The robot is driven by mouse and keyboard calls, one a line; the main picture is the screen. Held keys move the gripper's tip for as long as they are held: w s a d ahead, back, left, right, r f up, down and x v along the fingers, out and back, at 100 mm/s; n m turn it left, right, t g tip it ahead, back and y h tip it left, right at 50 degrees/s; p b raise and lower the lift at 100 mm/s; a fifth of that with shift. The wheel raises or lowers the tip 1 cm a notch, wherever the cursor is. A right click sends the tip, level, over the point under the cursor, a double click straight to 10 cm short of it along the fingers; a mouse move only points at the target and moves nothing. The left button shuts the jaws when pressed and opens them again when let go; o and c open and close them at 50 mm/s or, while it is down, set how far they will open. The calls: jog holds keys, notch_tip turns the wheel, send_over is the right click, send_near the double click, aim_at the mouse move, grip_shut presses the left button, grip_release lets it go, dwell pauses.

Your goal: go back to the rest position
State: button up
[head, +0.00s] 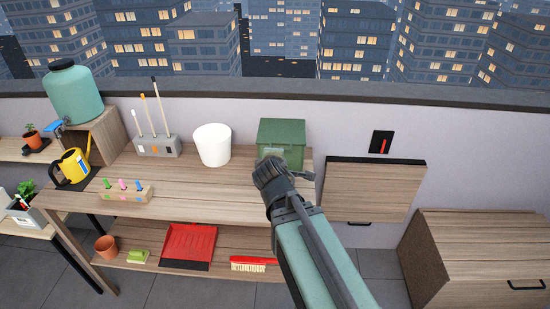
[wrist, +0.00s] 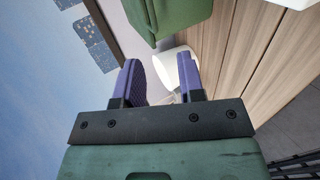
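My gripper (head: 268,163) is in front of the green lidded box (head: 282,139) at the right end of the workbench in the head view, covering part of its lower front. In the wrist view, the two purple fingers of my gripper (wrist: 159,68) stand apart. Nothing is visibly held between them. The green box also shows at the top of the wrist view (wrist: 168,15). A white bucket (head: 212,146) stands on the bench left of the box, and a white round shape, likely this bucket, shows behind the fingers in the wrist view (wrist: 176,66).
The workbench (head: 190,180) holds a grey block with upright tools (head: 157,146) and a wooden block with coloured pegs (head: 124,191). A red dustpan (head: 189,245) and brush (head: 252,264) lie on the lower shelf. A wooden panel (head: 372,188) and cabinet (head: 480,255) stand right.

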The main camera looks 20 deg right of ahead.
jog(key=s+a+f+m+g+y, duration=0.2)
jog(key=s+a+f+m+g, duration=0.2)
jog(key=s+m+g, duration=0.1)
jog(key=s+a+f+m+g+y+p, duration=0.1)
jog(key=s+a+f+m+g+y, duration=0.2)
jog(key=s, duration=0.6)
jog(key=a+m+g, duration=0.2)
jog(key=m+g, duration=0.1)
jog(key=m, duration=0.1)
jog(key=shift+f+m+y, duration=0.3)
jog(key=shift+f+m, duration=0.1)
